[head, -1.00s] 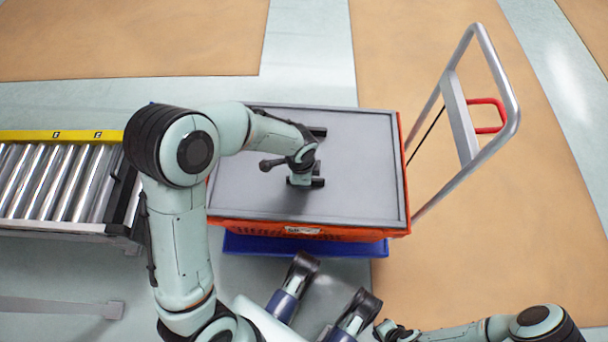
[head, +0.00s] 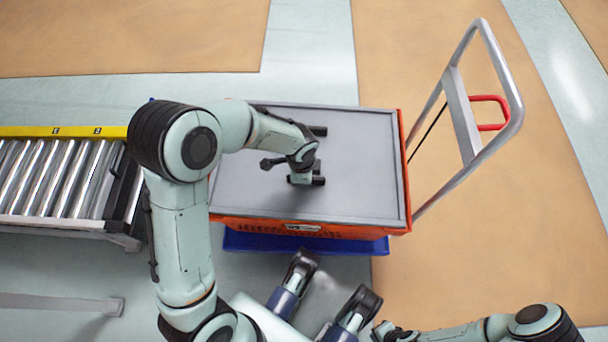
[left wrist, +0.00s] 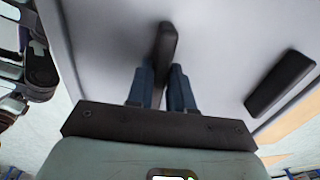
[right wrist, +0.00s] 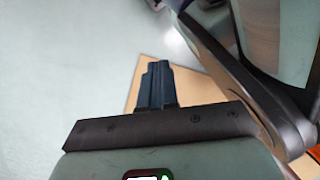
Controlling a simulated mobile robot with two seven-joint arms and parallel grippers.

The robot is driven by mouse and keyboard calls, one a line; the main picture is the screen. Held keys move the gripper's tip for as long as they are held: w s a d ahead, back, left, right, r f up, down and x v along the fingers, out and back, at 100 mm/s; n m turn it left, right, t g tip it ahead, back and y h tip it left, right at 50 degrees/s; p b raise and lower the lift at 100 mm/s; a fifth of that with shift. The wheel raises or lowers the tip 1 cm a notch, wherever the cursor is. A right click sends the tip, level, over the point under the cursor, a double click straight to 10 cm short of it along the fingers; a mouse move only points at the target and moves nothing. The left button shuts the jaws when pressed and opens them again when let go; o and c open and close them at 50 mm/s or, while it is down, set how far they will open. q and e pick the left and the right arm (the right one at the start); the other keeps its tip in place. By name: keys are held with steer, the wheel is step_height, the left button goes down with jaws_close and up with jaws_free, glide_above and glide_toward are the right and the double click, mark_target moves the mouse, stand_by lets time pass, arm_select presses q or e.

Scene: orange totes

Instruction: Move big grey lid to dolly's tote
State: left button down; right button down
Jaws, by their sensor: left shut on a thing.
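The big grey lid (head: 360,165) lies flat over the top of the orange tote (head: 300,228), with orange edge showing at its right and front. The tote stands on the blue dolly (head: 340,246). My left gripper (head: 303,178) is over the middle of the lid. In the left wrist view its fingers (left wrist: 163,85) are shut on a dark lid handle (left wrist: 166,45); a second dark handle (left wrist: 280,82) is free.
A roller conveyor (head: 60,180) with a yellow side rail stands to the left, near the tote. A metal push handle (head: 470,120) with a red bar rises at the right. The floor beyond the tote is clear.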

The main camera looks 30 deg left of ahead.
arm_select(q)
steer(key=shift+f, duration=0.2)
steer(key=c, duration=0.9)
jaws_free()
steer(key=shift+s, duration=0.1)
steer(key=r+p, duration=0.1)
steer(key=r, duration=0.3)
steer(key=r+p, duration=0.2)
steer(key=r, duration=0.3)
steer(key=s+r+p, duration=0.1)
steer(key=r, duration=0.3)
steer(key=shift+r+p, duration=0.15)
steer(key=shift+p, duration=0.2)
arm_select(e)
steer(key=w+a+r+t, duration=0.1)
steer(key=w+r+t, duration=0.2)
steer(key=w+r, duration=0.4)
steer(key=shift+w+n, duration=0.3)
steer(key=shift+w, duration=0.75)
steer(key=shift+a, duration=0.1)
